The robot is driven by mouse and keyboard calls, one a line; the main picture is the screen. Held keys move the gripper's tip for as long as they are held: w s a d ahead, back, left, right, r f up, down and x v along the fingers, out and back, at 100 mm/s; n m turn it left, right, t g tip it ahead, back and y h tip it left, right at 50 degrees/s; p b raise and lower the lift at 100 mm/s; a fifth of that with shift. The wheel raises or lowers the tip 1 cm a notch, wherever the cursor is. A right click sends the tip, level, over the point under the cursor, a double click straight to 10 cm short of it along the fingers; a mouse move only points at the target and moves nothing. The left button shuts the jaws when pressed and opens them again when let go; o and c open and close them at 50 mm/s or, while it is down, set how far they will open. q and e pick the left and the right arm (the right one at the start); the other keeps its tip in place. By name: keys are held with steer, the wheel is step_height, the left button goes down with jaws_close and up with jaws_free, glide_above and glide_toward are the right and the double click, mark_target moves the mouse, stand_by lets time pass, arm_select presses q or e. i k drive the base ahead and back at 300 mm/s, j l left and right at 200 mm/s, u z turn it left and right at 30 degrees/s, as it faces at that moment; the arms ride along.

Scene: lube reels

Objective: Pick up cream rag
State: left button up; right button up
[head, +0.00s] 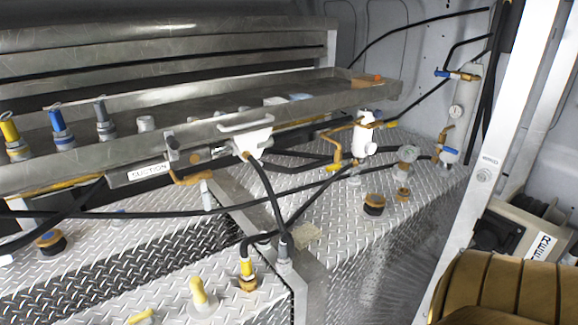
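Neither my left nor my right gripper shows in the head view.
A long metal tray (220,128) with several capped fittings spans the deck. Black hoses (270,195) cross in front of it. Valves and a gauge (408,154) stand at the right. A white post (490,165) and a brown ribbed object (510,287) bound the right side.

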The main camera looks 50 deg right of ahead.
mark_target(306, 235)
steer(key=z, duration=1.65)
